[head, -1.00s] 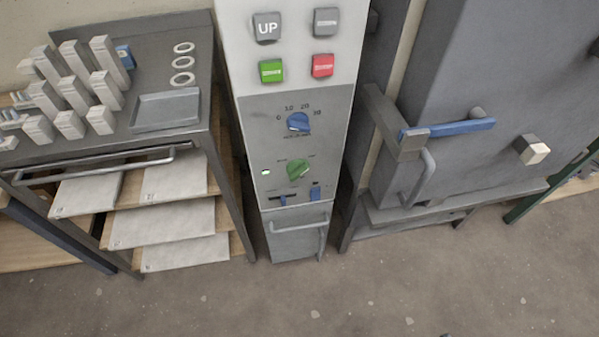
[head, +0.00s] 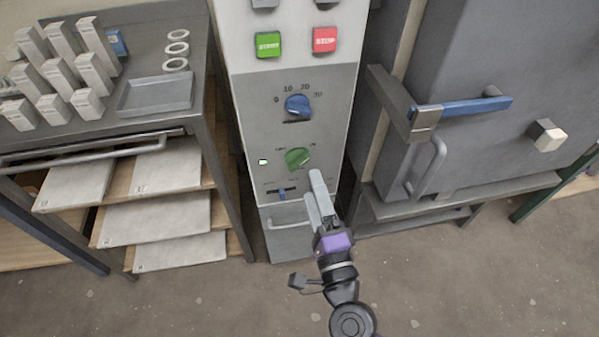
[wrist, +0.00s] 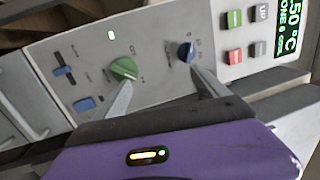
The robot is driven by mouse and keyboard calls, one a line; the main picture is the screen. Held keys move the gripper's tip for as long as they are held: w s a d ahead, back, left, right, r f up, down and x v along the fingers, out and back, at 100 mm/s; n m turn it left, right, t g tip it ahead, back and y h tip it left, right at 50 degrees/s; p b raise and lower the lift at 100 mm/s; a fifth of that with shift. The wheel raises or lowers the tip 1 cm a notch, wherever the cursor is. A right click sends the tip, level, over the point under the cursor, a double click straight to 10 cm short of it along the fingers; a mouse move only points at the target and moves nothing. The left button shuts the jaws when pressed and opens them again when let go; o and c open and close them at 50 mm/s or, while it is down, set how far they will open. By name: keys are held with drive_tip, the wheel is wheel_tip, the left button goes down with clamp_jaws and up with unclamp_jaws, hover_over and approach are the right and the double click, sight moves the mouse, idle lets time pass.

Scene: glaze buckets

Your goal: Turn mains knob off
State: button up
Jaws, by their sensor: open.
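The green rotary knob (head: 297,158) sits on the grey front of the control cabinet, below a blue dial knob (head: 298,106) marked 0 to 30. The green knob appears turned toward the right-hand label, which is too small to read surely; a small lamp (head: 263,162) to its left is lit. My gripper (head: 313,184) is open and empty, just below and right of the green knob. In the wrist view the green knob (wrist: 124,69) lies by the left finger's tip and the blue knob (wrist: 186,52) by the right finger's tip. I cannot tell whether either finger touches.
Green and red buttons (head: 325,40) are above the dial. A blue slider (head: 282,194) and a cabinet handle (head: 285,222) sit low on the cabinet. A kiln with a blue-barred latch (head: 462,106) stands right; a rack with a tray (head: 155,94) stands left.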

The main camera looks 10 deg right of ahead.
sight(298, 165)
drive_tip(key=shift+w+a+f+m+g+h+b, duration=0.1)
drive_tip(key=shift+w+f+m+g+h, duration=0.2)
drive_tip(key=shift+w+f+m, duration=1.2)
drive_tip(key=shift+w+a+f+m+g+h+b, duration=0.15)
drive_tip(key=shift+w+f+m+g, duration=0.4)
drive_tip(key=shift+w+m, duration=1.65)
drive_tip(key=shift+w+a+f+m+g+h+b, duration=0.2)
drive_tip(key=shift+w+f+m, duration=0.95)
drive_tip(key=shift+w, duration=1.5)
drive_tip(key=shift+d+f, duration=0.1)
drive_tip(key=shift+d, duration=0.05)
drive_tip(key=c, duration=1.4)
drive_tip(key=shift+n, duration=0.25)
